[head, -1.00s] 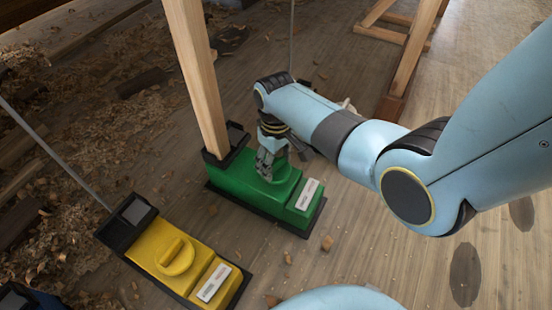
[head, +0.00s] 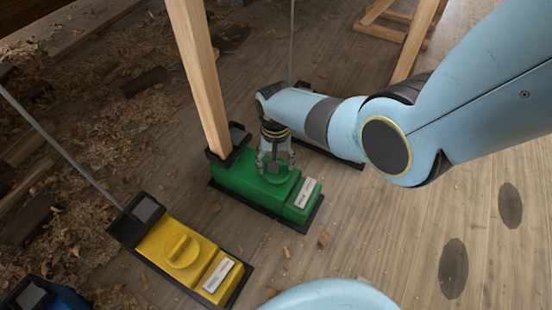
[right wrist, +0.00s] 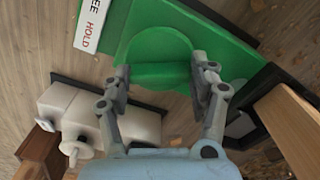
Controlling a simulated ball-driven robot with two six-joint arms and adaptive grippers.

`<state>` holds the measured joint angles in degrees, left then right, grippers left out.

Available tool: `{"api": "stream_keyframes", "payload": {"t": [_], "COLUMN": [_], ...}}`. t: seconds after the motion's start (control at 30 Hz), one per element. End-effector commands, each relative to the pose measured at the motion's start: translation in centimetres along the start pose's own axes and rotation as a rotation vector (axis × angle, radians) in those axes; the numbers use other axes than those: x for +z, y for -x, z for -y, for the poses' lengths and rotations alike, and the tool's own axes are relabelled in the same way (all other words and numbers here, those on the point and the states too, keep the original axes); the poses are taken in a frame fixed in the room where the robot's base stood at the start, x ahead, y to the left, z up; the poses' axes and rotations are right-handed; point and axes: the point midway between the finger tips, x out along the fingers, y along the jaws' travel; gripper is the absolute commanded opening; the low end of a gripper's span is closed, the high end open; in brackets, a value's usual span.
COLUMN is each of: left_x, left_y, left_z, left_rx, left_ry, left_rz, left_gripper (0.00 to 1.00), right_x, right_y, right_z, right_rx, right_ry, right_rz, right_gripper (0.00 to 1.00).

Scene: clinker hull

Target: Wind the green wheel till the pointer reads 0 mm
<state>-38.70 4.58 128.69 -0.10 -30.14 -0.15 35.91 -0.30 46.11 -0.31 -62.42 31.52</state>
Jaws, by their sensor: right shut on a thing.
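The green wheel (right wrist: 160,72) is a round disc with a raised grip bar, on top of a green box (head: 232,178). In the right wrist view my right gripper (right wrist: 162,78) has one finger at each end of the bar and is shut on it. In the head view the same gripper (head: 275,165) points straight down onto the box and hides most of the wheel. A dark-framed display (head: 238,138) sits at the box's far left end; no pointer or reading can be made out. My left gripper is not in view.
A yellow box (head: 208,262) with a yellow wheel (head: 180,250) stands at the front left, and a blue box (head: 45,298) in the corner. A wooden post (head: 200,75) rises at the green box's left end. A white unit (right wrist: 85,110) stands close by. Floor to the right is clear.

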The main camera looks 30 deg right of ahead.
Motion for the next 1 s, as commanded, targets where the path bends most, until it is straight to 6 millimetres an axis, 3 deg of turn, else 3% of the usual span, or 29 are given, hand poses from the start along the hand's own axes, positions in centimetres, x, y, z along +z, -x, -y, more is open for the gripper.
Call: {"api": "stream_keyframes", "payload": {"t": [0.4,1.0], "left_x": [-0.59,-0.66], "left_y": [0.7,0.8], "left_z": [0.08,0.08], "left_rx": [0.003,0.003], "left_ry": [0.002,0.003], "left_rz": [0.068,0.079], "left_gripper": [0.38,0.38], "right_x": [-0.08,-0.06], "right_y": [0.04,-0.03], "right_z": [-0.01,-0.04], "right_rx": [0.0,0.0], "right_ry": [-0.217,-0.256], "right_rz": [-0.002,-0.001], "right_gripper": [0.28,0.28]}}
